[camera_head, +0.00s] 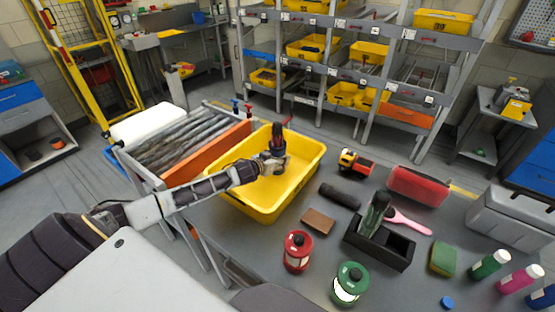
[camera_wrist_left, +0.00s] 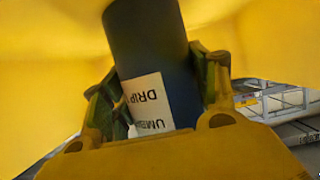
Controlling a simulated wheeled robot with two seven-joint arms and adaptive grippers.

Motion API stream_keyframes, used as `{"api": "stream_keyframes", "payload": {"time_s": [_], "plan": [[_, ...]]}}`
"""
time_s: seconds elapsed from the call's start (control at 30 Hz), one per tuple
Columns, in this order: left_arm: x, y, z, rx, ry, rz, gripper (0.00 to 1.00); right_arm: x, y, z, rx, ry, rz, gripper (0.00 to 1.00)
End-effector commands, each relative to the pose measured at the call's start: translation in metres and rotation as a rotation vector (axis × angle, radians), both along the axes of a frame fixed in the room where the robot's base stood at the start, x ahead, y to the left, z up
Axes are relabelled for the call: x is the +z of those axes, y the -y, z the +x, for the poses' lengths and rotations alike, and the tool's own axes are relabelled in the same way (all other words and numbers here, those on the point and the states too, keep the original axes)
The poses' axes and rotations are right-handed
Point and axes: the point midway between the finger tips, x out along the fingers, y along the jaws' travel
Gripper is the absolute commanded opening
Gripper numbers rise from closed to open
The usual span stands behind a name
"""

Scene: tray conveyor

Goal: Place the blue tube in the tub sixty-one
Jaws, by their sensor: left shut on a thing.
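In the left wrist view a dark blue tube (camera_wrist_left: 150,40) with a white printed label stands between the fingers of my left gripper (camera_wrist_left: 160,95), which is shut on it. In the head view my left gripper (camera_head: 272,163) reaches in from the left over a large yellow tub (camera_head: 255,205). The tub's yellow wall (camera_wrist_left: 50,50) fills most of the wrist view. The gripper is inside or just above the tub's opening; the exact height of the tube over the floor cannot be told. No number is readable on this tub. My right gripper is not in view.
Right of the tub lie a yellow-black tape measure (camera_head: 355,160), a dark roll (camera_head: 340,195), a brown block (camera_head: 318,221), a red case (camera_head: 418,186) and a black tray (camera_head: 385,247). Shelves with yellow bins are behind.

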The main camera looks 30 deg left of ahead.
Motion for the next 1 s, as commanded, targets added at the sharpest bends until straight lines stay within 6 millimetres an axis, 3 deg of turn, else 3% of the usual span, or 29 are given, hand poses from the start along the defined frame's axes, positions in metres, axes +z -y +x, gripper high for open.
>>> {"api": "stream_keyframes", "payload": {"time_s": [0.03, 0.07, 0.23, 0.7, 1.0], "plan": [[0.000, 0.000, 0.000, 0.000, 0.002, -0.001, 0.30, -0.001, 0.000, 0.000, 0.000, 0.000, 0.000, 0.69], [-0.002, 0.000, 0.000, 0.000, -0.001, -0.001, 0.61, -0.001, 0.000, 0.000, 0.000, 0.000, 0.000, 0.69], [-0.002, 0.000, 0.000, 0.000, -0.001, 0.000, 0.81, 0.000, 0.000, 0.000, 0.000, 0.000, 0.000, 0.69], [0.001, 0.000, 0.000, 0.000, 0.000, 0.000, 0.81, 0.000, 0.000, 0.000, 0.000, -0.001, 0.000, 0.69], [0.004, -0.001, -0.012, 0.000, -0.001, -0.002, 0.81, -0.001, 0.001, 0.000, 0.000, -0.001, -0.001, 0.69]]}}
